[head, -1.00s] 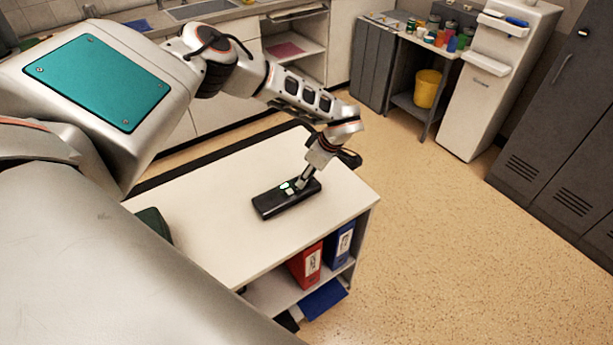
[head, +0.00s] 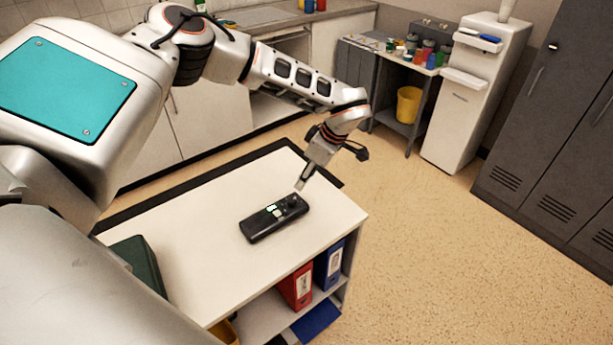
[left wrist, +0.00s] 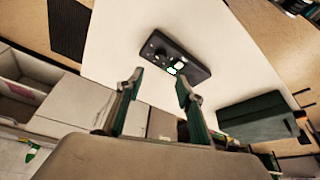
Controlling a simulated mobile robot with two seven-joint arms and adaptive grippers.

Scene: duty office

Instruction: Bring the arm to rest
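My left gripper (head: 302,183) is above the white tabletop (head: 185,220), just beyond a black handheld device. The left wrist view shows its two fingers apart (left wrist: 160,88) with nothing between them. The black device (head: 273,218) lies flat on the tabletop, with a knob and a few lit pale buttons; it also shows in the left wrist view (left wrist: 185,62). The fingertips look apart from the device. My right gripper is not in view.
A dark green box (head: 138,262) sits on the table's near left side. Red (head: 298,286) and blue (head: 329,264) binders stand on the shelf below. Open floor lies to the right, before grey lockers (head: 545,140) and a white dispenser (head: 475,95).

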